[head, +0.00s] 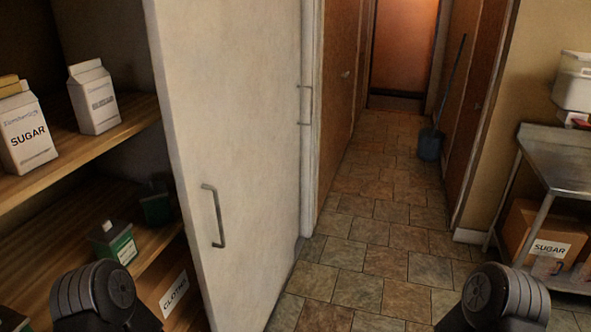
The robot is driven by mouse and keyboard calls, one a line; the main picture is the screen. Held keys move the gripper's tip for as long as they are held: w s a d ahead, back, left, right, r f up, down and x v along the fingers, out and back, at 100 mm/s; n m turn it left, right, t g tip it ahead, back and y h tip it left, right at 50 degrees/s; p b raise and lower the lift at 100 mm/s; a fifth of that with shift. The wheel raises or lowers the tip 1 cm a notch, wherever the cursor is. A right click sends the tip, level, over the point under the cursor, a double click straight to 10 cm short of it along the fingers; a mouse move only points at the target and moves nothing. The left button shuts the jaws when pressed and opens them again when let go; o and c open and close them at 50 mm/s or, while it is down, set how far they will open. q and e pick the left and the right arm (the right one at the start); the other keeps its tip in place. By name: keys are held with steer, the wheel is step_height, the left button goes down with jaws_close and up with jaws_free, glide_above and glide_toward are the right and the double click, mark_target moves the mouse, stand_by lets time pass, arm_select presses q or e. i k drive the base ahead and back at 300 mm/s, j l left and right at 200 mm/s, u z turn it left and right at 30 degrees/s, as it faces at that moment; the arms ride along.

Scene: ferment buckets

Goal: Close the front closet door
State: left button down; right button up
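The closet door (235,120) is a tall white panel standing open in the middle left of the head view. It has a metal bar handle (213,216) near its left edge. To its left the closet shelves (85,150) are exposed. A second bar handle (305,104) shows at the panel's far right edge. Parts of my own arms show at the bottom left and bottom right, apart from the handle as far as I can see. Neither gripper's fingers are in view.
Sugar cartons (27,132) and a green container (114,243) stand on the shelves. The tiled floor (350,260) is clear along the corridor. A metal table (560,160) stands at right, with a cardboard sugar box (540,235) beneath.

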mark_target(223, 70)
steer(key=i+l+z, duration=0.35)
steer(key=i, duration=0.4)
steer(key=i+z, duration=0.35)
steer(key=i, duration=0.4)
steer(key=i+u, duration=0.15)
steer(key=i, duration=0.3)
steer(key=i+l+u, duration=0.15)
steer(key=i, duration=0.3)
steer(key=i+l+u, duration=0.15)
steer(key=i, duration=0.3)
steer(key=i+l+u, duration=0.15)
steer(key=i, duration=0.3)
steer(key=i+l+u, duration=0.15)
steer(key=i, duration=0.25)
steer(key=i+l+u, duration=0.55)
steer(key=i+l, duration=0.15)
